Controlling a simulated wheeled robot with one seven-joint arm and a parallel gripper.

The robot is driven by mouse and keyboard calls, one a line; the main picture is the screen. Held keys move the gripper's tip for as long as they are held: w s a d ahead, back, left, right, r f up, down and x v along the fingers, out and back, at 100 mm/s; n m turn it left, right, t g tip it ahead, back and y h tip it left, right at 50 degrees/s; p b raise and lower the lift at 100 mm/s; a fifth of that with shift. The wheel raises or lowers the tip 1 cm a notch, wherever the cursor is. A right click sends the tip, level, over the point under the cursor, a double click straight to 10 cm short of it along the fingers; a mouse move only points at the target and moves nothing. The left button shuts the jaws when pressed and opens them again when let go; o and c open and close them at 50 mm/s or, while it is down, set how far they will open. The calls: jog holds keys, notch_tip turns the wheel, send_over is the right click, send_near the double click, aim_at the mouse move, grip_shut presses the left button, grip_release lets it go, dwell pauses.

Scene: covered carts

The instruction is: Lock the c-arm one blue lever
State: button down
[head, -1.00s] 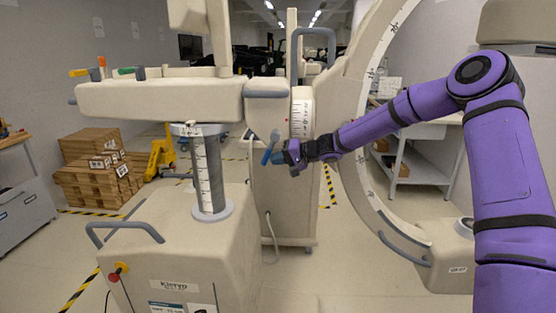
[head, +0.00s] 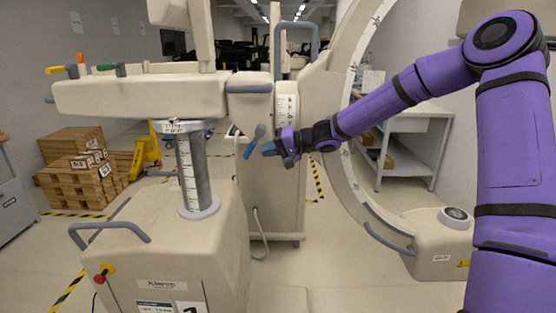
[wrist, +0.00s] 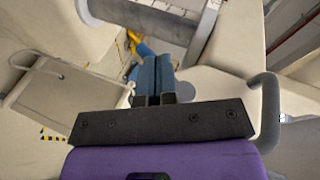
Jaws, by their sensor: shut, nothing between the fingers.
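The C-arm machine (head: 140,96) stands in front of me, with a horizontal beam on a scaled column. A blue lever (head: 249,150) with a grey-blue round end hangs tilted below the right end of the beam. My gripper (head: 267,149) is just right of the lever in the head view, its fingertips pointing left towards it. Whether they touch cannot be told. In the wrist view my gripper's blue fingers (wrist: 154,77) are together with nothing between them. I cannot clearly make out the lever there.
An orange lever (head: 81,60) and a green-handled lever (head: 108,69) stand on the beam's left end. The big C-shaped arc (head: 352,190) curves behind my arm. A grey handle (head: 110,229) rises from the base. Boxes (head: 75,170) and a yellow pallet jack (head: 147,155) stand behind left.

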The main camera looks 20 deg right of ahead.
jog(key=s, duration=0.9)
jog(key=shift+d+r, duration=0.15)
jog(key=shift+r, duration=0.25)
jog(key=s+a+r+n+g+h, duration=0.2)
jog(key=s+n+g+h, duration=0.3)
jog(key=s, duration=1)
jog(key=s+d+r+m+t+h, duration=0.1)
jog(key=s+d+r+h, duration=0.2)
jog(key=s, duration=0.7)
jog(key=s+d+r+m+t+h, duration=0.1)
jog(key=s+d+r+h, duration=0.3)
jog(key=s+d+r, duration=0.2)
jog(key=s+d, duration=0.2)
jog(key=s, duration=0.1)
jog(key=shift+s+r+m+t, duration=0.2)
jog(key=shift+s+m+t, duration=0.1)
jog(key=shift+s, duration=0.1)
jog(key=shift+d, duration=0.1)
